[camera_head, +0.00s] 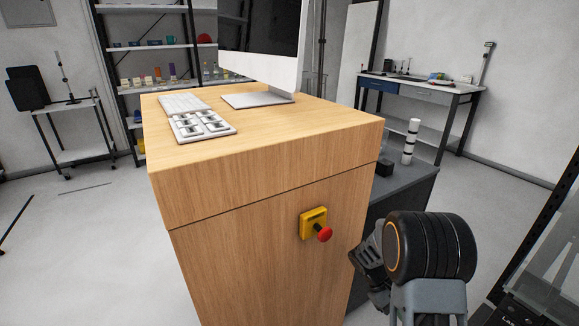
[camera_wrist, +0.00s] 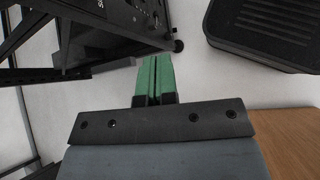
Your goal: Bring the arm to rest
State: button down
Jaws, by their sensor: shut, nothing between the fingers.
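My arm shows at the lower right of the head view, with a dark rounded joint and grey links in front of the wooden cabinet (camera_head: 260,250). My gripper (camera_wrist: 155,62) shows in the wrist view, with two green fingers side by side and closed together. Nothing is between them. The fingers are over pale floor, between a black frame and a dark grey box-like thing. In the head view I cannot make out the fingertips.
A red stop button on a yellow base (camera_head: 314,223) is on the cabinet's front. A black frame (camera_wrist: 90,35) and a dark box (camera_wrist: 265,30) flank the fingers. Open floor (camera_head: 80,225) lies left.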

jog(key=s+a+r+m+t+y+p, duration=0.1)
jog(key=s+a+r+t+y+p, duration=0.1)
jog(key=r, duration=0.9)
jog(key=s+a+r+m+t+y+p, duration=0.1)
jog(key=a+r+t+p, duration=0.4)
jog(key=r, duration=0.7)
jog(key=s+a+r+m+t+y+p, duration=0.2)
jog(key=s+a+r+t+y+p, duration=0.1)
jog(key=a+r+p, duration=0.4)
notch_tip(320, 180, up, 4)
jog(key=shift+s+r+t+y+p, duration=0.2)
jog(key=shift+s+t+y+p, duration=0.3)
jog(key=shift+p, duration=0.65)
jog(key=shift+w+d, duration=0.1)
jog(key=shift+d, duration=0.05)
